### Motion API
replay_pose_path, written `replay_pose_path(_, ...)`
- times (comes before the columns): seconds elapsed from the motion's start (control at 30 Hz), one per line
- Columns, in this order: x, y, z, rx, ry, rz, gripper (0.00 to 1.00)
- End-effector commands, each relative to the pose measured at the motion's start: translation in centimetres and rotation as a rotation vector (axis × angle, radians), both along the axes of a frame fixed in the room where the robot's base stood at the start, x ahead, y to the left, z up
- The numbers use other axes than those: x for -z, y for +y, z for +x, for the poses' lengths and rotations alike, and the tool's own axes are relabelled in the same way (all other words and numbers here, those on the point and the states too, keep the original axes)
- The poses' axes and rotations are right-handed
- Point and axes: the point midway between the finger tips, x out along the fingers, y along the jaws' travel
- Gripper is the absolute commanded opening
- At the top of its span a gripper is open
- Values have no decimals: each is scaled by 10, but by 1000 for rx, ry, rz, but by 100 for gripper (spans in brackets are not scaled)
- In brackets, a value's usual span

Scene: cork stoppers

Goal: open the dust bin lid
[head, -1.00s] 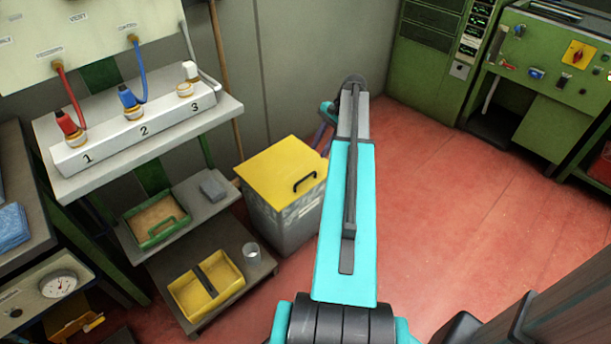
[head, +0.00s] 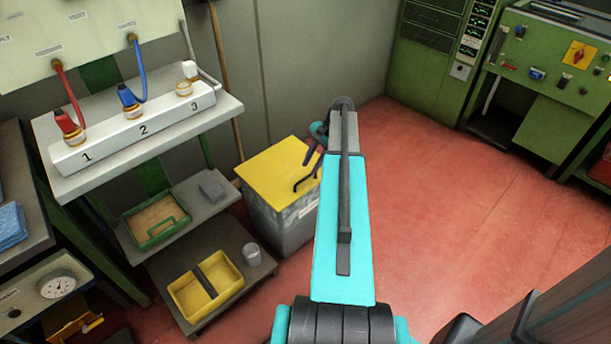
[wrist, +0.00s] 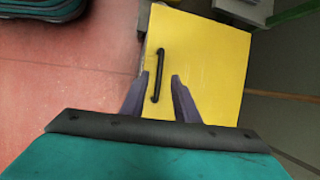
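The dust bin (head: 290,226) is a grey box on the red floor, beside the shelf unit. Its yellow lid (head: 272,170) lies flat and closed on top. A black bar handle (head: 305,184) sits near the lid's right edge; part of it is hidden by my arm in the head view. In the wrist view the lid (wrist: 215,60) fills the middle right, and the handle (wrist: 158,75) runs lengthwise along its left side. My gripper (wrist: 160,76) is open, its two dark fingers apart, with the handle's near part showing between them. No contact is visible.
A shelf unit (head: 190,245) stands left of the bin, holding a green tray (head: 155,218), a yellow caddy (head: 206,287) and a cup (head: 250,254). The wall and a wooden pole (head: 227,80) are behind. Red floor (head: 450,210) is open to the right.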

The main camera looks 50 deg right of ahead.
Motion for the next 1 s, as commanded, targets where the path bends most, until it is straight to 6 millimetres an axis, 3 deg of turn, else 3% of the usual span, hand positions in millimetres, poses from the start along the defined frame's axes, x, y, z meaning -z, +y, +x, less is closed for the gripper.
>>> replay_pose_path(0.2,29,12,6,-1,1,2,28)
replay_pose_path(0.4,46,19,10,0,0,1,28)
replay_pose_path(0.83,51,20,11,0,0,0,28)
replay_pose_path(1.0,51,20,11,0,0,0,1)
